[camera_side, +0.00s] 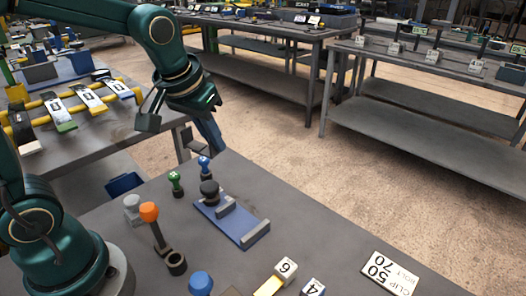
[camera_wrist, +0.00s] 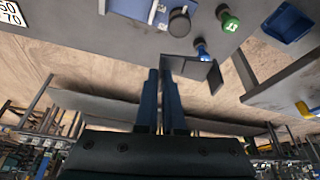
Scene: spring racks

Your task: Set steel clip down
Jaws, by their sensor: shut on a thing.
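My gripper (camera_side: 212,143) is beyond the far edge of the near bench in the side view, its blue fingers pointing down. In the wrist view the fingers (camera_wrist: 164,76) are close together, shut on a grey angled piece (camera_wrist: 192,69), which looks like the steel clip. Much of the clip is hidden at the fingertips; in the side view a small dark part of it (camera_side: 196,147) seems to show. It is held in the air. A blue fixture plate (camera_side: 232,224) with grey bars and a black knob (camera_side: 209,190) lies on the bench.
A green peg (camera_side: 175,182) and a blue peg (camera_side: 204,165) stand near the fixture. An orange-topped lever (camera_side: 150,212) stands left. Numbered blocks (camera_side: 286,268) and a label card (camera_side: 390,272) are in front. A rack bench (camera_side: 120,137) stands behind left. Bench surface right of the fixture is clear.

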